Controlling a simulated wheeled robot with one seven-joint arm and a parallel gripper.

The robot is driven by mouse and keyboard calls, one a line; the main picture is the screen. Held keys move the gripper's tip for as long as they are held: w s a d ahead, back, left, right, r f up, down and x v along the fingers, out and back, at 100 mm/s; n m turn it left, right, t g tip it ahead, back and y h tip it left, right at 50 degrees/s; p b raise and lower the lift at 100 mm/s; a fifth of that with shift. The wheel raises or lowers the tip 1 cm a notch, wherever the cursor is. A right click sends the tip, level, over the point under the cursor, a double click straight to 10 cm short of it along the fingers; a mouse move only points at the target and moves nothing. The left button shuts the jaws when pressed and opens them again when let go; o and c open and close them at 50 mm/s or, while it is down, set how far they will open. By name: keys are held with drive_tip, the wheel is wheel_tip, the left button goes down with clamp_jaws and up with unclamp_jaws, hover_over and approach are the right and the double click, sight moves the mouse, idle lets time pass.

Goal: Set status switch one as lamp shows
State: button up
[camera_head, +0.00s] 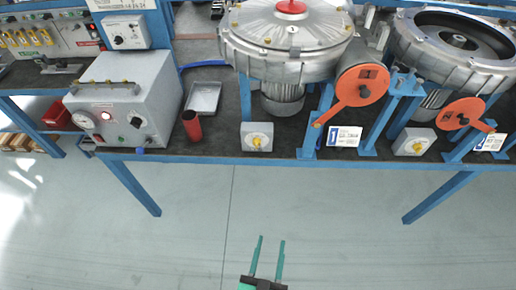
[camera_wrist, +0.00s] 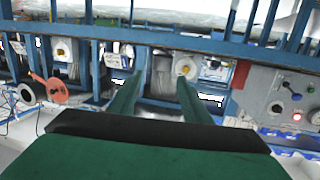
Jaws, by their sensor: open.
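A light grey switch box with a yellow knob (camera_head: 257,140) sits at the bench's front edge below the left blower. A similar box with a yellow knob (camera_head: 413,145) sits below the right blower. Their labels and exact knob angles are too small to read. My gripper (camera_head: 270,240) is open and empty in front of the bench, apart from everything. In the wrist view, a yellow knob (camera_wrist: 186,68) shows beyond the right finger.
Two metal blowers (camera_head: 290,45) stand on the dark-topped blue bench, with orange levers (camera_head: 360,90) jutting at the front. A red cup (camera_head: 192,126) and a metal tray (camera_head: 204,98) lie left of the nearer switch box. The floor before the bench is clear.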

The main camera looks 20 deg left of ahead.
drive_tip(key=w+a+n+y, duration=0.1)
drive_tip(key=w+a, duration=0.2)
drive_tip(key=w, duration=0.3)
drive_tip(key=w+a+y, duration=0.1)
drive_tip(key=w+a, duration=0.3)
drive_tip(key=w, duration=0.2)
drive_tip(key=n+t+y, duration=0.1)
approach(257, 144)
drive_tip(key=f+x, duration=0.1)
drive_tip(key=x, duration=0.8)
drive_tip(key=shift+f, duration=0.4)
drive_tip(key=shift+a, duration=0.1)
drive_tip(key=c, duration=1)
